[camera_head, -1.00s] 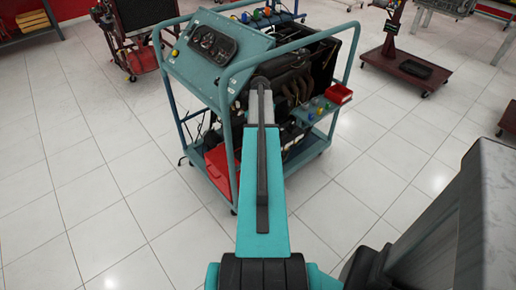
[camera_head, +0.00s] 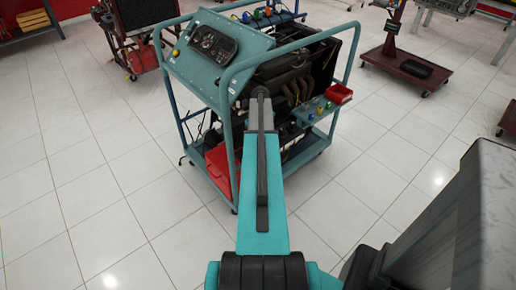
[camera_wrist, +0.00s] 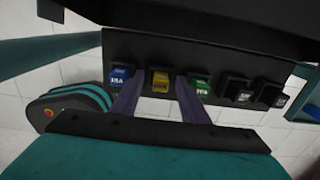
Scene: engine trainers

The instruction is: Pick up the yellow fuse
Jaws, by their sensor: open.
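The yellow fuse (camera_wrist: 161,78) sits in a dark fuse panel (camera_wrist: 217,60) in the wrist view. It is between a blue fuse (camera_wrist: 121,75) on its left and a green fuse (camera_wrist: 200,81) on its right. My gripper (camera_wrist: 160,90) is open and empty. Its two dark fingers reach toward the panel, with their tips on either side of the yellow fuse. I cannot tell how much depth separates the tips from the fuse. In the head view my arm hides the gripper, and I cannot make out the yellow fuse.
Black fuses (camera_wrist: 238,88) stand to the right in the same row. A teal rail (camera_wrist: 45,53) crosses the left of the wrist view. The teal engine trainer (camera_head: 231,62) stands ahead, with a red tray (camera_head: 339,94) at its right.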

